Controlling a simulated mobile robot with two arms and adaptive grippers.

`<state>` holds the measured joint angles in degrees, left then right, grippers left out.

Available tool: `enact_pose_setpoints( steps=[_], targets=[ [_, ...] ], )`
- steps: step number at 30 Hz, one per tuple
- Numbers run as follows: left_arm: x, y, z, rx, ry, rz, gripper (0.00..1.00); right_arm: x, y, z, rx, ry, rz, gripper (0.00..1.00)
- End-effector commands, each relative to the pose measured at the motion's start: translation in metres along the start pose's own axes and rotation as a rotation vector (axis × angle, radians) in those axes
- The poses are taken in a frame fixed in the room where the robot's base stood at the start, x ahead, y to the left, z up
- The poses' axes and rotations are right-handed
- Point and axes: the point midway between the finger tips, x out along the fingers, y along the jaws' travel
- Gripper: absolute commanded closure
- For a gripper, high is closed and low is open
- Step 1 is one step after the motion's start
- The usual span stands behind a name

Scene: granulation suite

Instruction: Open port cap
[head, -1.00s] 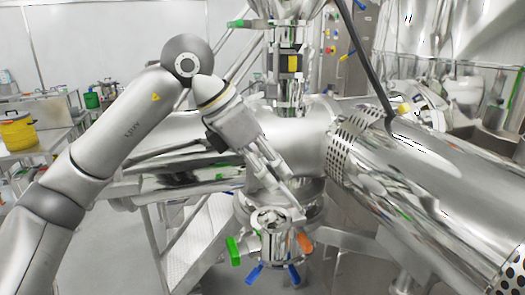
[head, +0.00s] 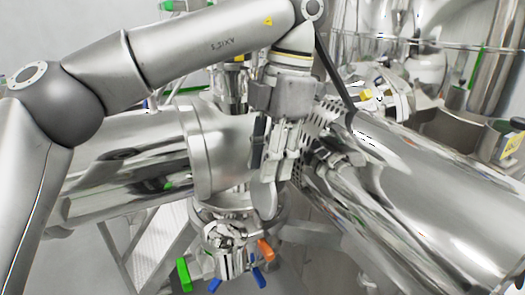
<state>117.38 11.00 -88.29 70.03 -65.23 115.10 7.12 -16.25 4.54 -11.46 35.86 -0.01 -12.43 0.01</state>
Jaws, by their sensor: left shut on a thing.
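The port (head: 228,238) is a shiny metal fitting low in the middle of the head view, below the large steel vessel, with coloured handles around it. My left gripper (head: 270,172) comes down from above, just above and right of the port. Its fingers are shut on a rounded, flat metal piece, which looks like the port cap (head: 266,200). This piece stands steeply tilted, nearly on edge, beside the port's upper right. The fingers partly hide it, and I cannot tell whether it still touches the port. My right gripper is not in view.
A large steel cylinder (head: 430,190) fills the right side. A horizontal steel vessel (head: 130,150) lies behind on the left. Green (head: 184,274), blue (head: 258,277) and orange (head: 266,249) handles stick out around the port. A dark hose slants down right of the gripper.

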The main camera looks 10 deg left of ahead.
Motion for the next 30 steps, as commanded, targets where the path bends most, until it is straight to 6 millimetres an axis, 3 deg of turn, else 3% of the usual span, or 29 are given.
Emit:
enact_pose_setpoints(
  steps=[8,20,21,25,30],
  targets=[
    [0.003,-0.006,0.003,-0.001,0.046,0.001,1.0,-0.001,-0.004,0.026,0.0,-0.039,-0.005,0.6],
    [0.004,-0.007,0.004,0.001,0.052,-0.001,1.0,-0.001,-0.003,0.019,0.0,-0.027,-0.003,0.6],
    [0.004,-0.007,0.004,0.001,0.052,-0.002,0.67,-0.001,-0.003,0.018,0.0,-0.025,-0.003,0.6],
    [0.003,-0.007,0.003,0.001,0.052,-0.001,0.5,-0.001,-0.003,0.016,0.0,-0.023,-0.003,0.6],
    [0.003,-0.007,0.003,0.001,0.051,-0.001,0.5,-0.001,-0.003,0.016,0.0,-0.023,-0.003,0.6]
  ],
)
